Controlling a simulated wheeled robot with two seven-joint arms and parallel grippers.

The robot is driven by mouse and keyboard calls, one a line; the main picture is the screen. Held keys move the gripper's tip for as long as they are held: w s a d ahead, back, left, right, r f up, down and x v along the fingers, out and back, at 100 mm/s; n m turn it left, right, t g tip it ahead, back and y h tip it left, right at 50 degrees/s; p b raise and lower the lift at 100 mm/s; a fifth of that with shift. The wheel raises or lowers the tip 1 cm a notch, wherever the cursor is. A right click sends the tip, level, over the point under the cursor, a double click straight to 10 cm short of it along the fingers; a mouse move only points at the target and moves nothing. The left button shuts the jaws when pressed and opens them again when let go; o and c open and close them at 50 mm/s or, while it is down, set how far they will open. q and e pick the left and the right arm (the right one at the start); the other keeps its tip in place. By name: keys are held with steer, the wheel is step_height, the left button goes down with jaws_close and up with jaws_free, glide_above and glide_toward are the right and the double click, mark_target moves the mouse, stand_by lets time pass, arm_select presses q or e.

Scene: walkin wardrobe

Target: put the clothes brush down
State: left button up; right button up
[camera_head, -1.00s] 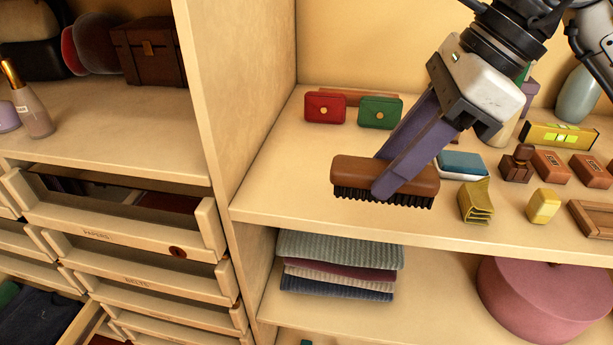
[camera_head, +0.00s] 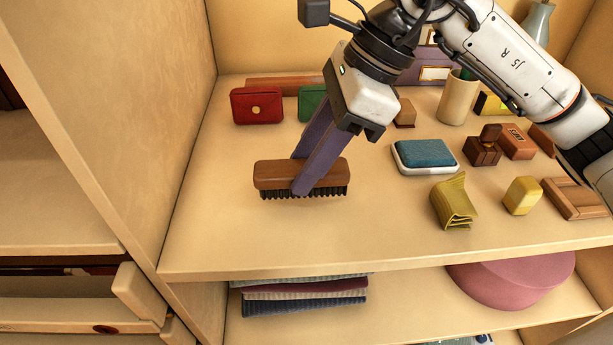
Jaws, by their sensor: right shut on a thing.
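The clothes brush (camera_head: 272,174) has a brown wooden back and dark bristles that face down. My right gripper (camera_head: 302,178) is shut on it, with purple fingers across its middle. The brush is level, over the left part of the wooden shelf (camera_head: 240,235). The bristles are at or just above the shelf surface; I cannot tell if they touch. My left gripper is not in view.
A red purse (camera_head: 257,106) and a partly hidden green one (camera_head: 312,102) stand behind the brush. A blue-topped box (camera_head: 425,155), yellow folded item (camera_head: 454,203) and yellow block (camera_head: 522,196) lie to the right. The shelf's front left is clear.

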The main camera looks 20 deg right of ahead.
steer(key=shift+f, duration=1.65)
steer(key=o, duration=1)
steer(key=shift+r, duration=0.25)
steer(key=v, duration=1.1)
steer(key=shift+s+d+r+p, duration=0.1)
steer(key=shift+d+r+p, duration=0.1)
steer(key=shift+r+p, duration=0.1)
steer(key=shift+f, duration=0.1)
